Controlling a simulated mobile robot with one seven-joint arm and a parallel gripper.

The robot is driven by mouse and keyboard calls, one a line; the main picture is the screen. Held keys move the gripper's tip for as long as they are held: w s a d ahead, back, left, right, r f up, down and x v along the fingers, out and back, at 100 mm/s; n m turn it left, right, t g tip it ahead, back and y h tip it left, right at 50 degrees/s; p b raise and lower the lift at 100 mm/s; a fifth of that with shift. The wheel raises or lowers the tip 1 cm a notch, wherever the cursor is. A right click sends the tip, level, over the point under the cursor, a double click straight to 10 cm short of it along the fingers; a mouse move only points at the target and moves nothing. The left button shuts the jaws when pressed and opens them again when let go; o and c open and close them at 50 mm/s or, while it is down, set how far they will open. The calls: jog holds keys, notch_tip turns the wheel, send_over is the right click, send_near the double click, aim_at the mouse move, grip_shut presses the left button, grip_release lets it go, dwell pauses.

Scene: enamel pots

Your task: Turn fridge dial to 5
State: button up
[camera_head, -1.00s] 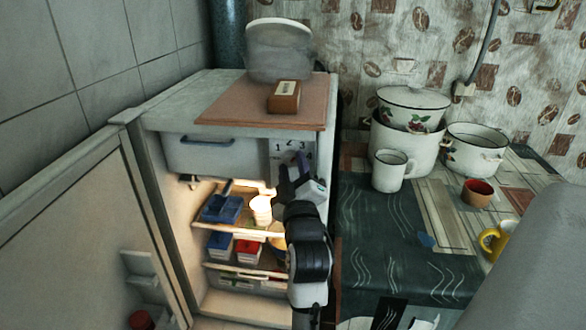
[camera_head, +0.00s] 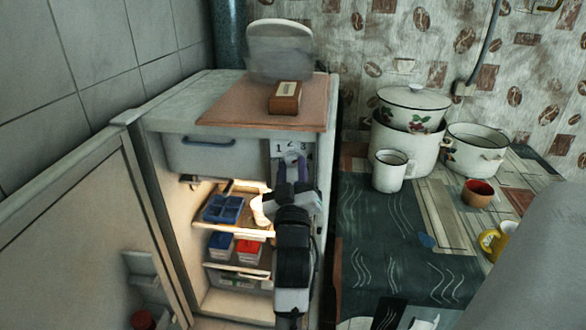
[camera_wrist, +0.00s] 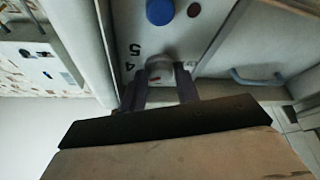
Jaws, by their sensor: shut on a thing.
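The fridge dial (camera_head: 291,157) is a pale round knob on the panel at the upper right of the open fridge (camera_head: 160,112). The numerals 4 and 5 show to the dial's left there. A small red mark shows at the dial's lower left edge; which numeral it points to is unclear.
The fridge door (camera_head: 80,230) stands open at left. Lit shelves hold blue containers (camera_head: 222,209). A brown box (camera_head: 285,97) lies on top.

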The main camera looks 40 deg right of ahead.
jog(key=m, duration=0.1)
jog(key=m+g+h, duration=0.1)
jog(key=m, duration=0.1)
jog(key=m+g+h+b, duration=0.1)
jog(key=m, duration=0.1)
jog(key=shift+w+a+f, duration=0.2)
jog(key=shift+w, duration=0.05)
jog(key=m+g+h+b, duration=0.1)
jog(key=m+b, duration=0.1)
jog(key=m, duration=0.1)
jog(key=m+g+h+b, duration=0.1)
jog(key=m+b, duration=0.1)
jog(key=shift+w+a+f+m, duration=0.1)
jog(key=shift+f+m, duration=0.05)
jog(key=shift+m, duration=0.25)
jog(key=m+g+b, duration=0.2)
jog(key=m+b, duration=0.1)
jog(key=shift+m+h, duration=0.4)
jog(key=m+g+b, duration=0.1)
jog(key=m, duration=0.1)
jog(key=m+g+b, duration=0.1)
jog(key=m+b, duration=0.1)
jog(key=shift+w+r, duration=0.1)
jog(key=shift+r, duration=0.3)
jog(key=shift+a+r+m+b, duration=0.1)
jog(key=shift+m+b, duration=0.25)
jog(key=shift+m, duration=0.15)
jog(key=o, duration=1)
jog(key=shift+c, duration=0.2)
